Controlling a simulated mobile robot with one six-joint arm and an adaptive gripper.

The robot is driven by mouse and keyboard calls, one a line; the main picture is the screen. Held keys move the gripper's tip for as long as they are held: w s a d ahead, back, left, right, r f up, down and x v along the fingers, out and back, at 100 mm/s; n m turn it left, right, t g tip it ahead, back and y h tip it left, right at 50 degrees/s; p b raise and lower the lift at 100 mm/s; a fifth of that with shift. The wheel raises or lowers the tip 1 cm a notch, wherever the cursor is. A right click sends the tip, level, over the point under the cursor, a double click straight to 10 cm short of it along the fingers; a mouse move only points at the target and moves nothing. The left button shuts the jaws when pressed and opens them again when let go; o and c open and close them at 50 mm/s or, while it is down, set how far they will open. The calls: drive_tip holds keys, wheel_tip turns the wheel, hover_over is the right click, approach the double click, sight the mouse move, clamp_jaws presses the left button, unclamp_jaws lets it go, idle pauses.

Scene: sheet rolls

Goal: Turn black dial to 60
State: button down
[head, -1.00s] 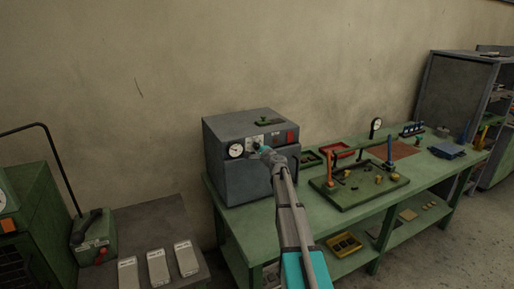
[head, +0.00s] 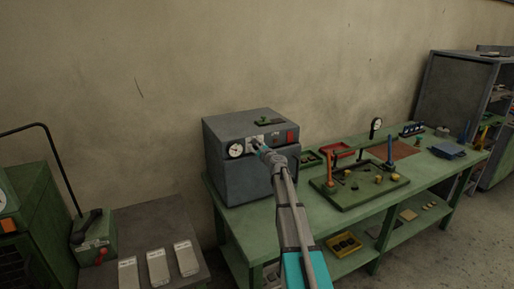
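A grey box-shaped device (head: 240,178) stands at the left end of the green bench. Its front panel carries a white-faced gauge (head: 236,150), a pale plate with a small dark dial (head: 254,142), and a red switch (head: 291,136). My gripper (head: 259,147) is at the panel, at the dial plate, just right of the gauge. The dial is partly covered by my gripper, and its scale is too small to read. The fingers are too small to tell whether they are open, shut or touching the dial.
The green bench (head: 240,222) runs to the right. It holds a red tray (head: 342,149), a green fixture board (head: 345,201) with upright posts, and a dial indicator (head: 375,125). A lower table with several pale blocks (head: 158,267) stands at the left. The wall above is bare.

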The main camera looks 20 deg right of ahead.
drive_tip(key=shift+w, duration=0.1)
drive_tip(key=shift+c, duration=1.3)
unclamp_jaws()
drive_tip(key=shift+s, duration=0.2)
drive_tip(key=s, duration=1.1)
drive_tip(key=shift+s+d, duration=0.25)
drive_tip(key=shift+s, duration=0.1)
drive_tip(key=shift+a, duration=0.1)
